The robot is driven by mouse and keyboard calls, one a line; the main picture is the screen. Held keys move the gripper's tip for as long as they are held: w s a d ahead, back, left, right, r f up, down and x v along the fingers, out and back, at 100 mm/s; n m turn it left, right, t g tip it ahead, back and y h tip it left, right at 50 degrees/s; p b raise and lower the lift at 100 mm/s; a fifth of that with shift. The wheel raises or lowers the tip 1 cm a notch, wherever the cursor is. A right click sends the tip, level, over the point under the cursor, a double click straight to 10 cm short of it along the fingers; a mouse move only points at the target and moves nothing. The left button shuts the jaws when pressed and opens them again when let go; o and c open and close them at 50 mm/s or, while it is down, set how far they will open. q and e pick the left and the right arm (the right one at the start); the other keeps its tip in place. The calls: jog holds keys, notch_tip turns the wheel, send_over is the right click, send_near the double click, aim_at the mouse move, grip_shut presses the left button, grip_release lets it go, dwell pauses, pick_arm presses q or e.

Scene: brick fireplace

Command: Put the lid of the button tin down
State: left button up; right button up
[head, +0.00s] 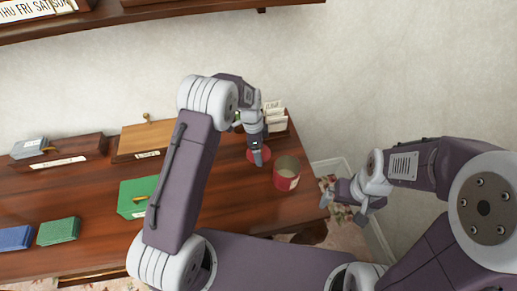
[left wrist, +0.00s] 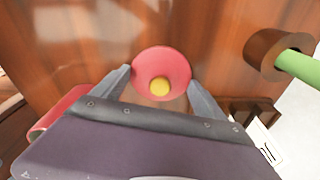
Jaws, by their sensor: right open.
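The red lid (head: 264,155) with its yellow knob lies on the table left of the button tin, partly hidden by my left gripper in the head view. In the left wrist view the lid (left wrist: 145,65) faces the camera, its knob (left wrist: 160,87) up. My left gripper (head: 258,160) is above it; its fingers (left wrist: 160,76) are wide apart, one on each side of the lid, and the knob is free between them. The red button tin (head: 287,183) stands uncovered to the right. My right gripper (head: 348,203) is open and empty, off the table's right edge.
A card rack (head: 276,120) stands behind the lid. Wooden boxes (head: 58,152) line the back; a green box (head: 135,197) and green (head: 58,231) and blue (head: 15,238) stacks lie left. A brown holder with a green rod (left wrist: 262,50) is close by. A shelf overhangs above.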

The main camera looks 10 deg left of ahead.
pick_arm(q)
jog(key=shift+o, duration=1.4)
notch_tip(320, 180, up, 12)
jog(key=a+p, duration=0.1)
jog(key=s+a+f+n, duration=0.1)
jog(key=s+a+n, duration=0.2)
jog(key=s+n, duration=0.5)
jog(key=s+a+n+t+y, duration=0.1)
jog(key=s+a+n, duration=0.2)
jog(key=s+n, duration=0.5)
jog(key=s, duration=0.5)
jog(key=shift+a+f, duration=0.3)
jog(key=shift+f, duration=0.1)
